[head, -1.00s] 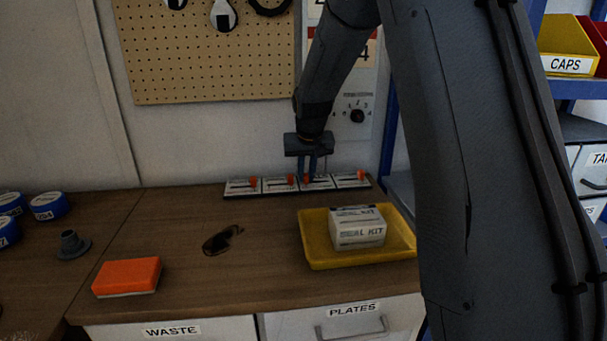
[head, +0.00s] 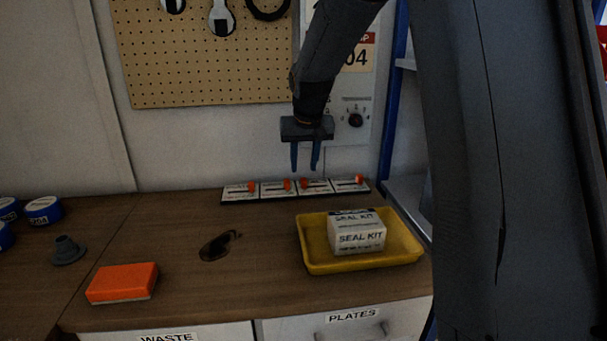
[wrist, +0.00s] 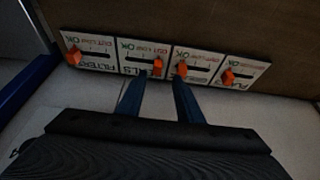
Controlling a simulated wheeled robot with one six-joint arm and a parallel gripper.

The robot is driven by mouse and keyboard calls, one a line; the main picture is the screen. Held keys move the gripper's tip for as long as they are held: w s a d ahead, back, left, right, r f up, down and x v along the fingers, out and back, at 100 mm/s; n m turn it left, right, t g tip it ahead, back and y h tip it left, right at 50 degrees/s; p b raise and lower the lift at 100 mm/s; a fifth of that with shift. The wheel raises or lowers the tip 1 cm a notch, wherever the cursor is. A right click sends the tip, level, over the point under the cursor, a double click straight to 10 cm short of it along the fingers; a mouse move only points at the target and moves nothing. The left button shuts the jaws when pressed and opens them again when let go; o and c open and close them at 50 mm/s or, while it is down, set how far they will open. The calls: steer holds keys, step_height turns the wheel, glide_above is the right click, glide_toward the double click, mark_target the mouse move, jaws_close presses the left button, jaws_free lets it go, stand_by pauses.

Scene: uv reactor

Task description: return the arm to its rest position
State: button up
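My gripper (head: 305,160) hangs in front of the wall, fingers pointing down, above the row of slider panels at the back of the bench. Its two blue fingers are apart with nothing between them. The slider panels (head: 272,191) are white with orange knobs. They also show in the wrist view (wrist: 165,63), beyond the fingertips (wrist: 160,88), with labels including FILTERS. The fingers look clear of the knobs. My arm comes down from the top and covers much of the right side in the head view.
A yellow tray (head: 413,251) with a SEAL KIT box (head: 357,236) sits at the right of the wooden bench. An orange block (head: 122,282), dark glasses (head: 218,246) and a grey flanged part (head: 67,251) lie to the left. A pegboard (head: 190,60) and rotary dial (head: 355,121) are behind.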

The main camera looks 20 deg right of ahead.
steer(key=shift+s+r, duration=0.25)
steer(key=shift+r, duration=0.4)
